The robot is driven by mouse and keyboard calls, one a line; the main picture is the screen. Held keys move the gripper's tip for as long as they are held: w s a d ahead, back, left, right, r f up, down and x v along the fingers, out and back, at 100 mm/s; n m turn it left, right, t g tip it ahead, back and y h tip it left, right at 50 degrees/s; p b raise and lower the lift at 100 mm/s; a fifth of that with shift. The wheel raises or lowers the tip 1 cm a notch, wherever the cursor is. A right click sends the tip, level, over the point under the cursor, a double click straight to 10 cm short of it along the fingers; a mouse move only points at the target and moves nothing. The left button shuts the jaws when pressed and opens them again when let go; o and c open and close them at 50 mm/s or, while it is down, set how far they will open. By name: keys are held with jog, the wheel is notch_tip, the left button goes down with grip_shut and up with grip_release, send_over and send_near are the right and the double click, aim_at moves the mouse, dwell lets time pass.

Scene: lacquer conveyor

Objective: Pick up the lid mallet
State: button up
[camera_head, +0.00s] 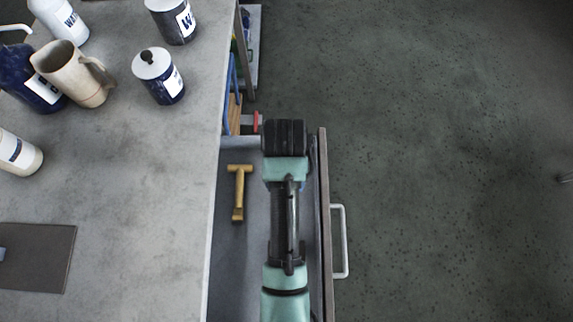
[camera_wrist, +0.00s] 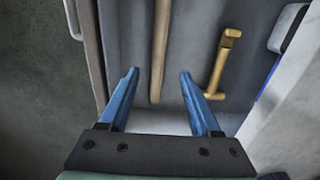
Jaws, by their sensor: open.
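In the wrist view, a long light-brown wooden handle (camera_wrist: 160,48) lies in the open grey drawer (camera_wrist: 188,45). It looks like the lid mallet's handle, but no mallet head shows. A yellow T-shaped tool (camera_wrist: 217,65) lies to its right; it also shows in the head view (camera_head: 239,188), left of my arm. My gripper (camera_wrist: 158,73) is open and empty, its blue fingers on either side of the handle's near end in the picture. In the head view my gripper (camera_head: 284,138) is over the drawer, its fingers hidden under the wrist. My arm hides the wooden handle there.
The drawer front (camera_head: 325,225) with its white pull handle (camera_head: 344,240) borders the right side. The grey countertop (camera_head: 150,180) borders the left, with a beige jug (camera_head: 75,73), a lidded canister (camera_head: 158,76) and several other containers. The floor (camera_head: 440,150) at right is clear.

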notch_tip(320, 180, down, 9)
jog(key=shift+d+r, duration=0.15)
jog(key=shift+r, duration=0.05)
grip_shut()
dwell(0.5)
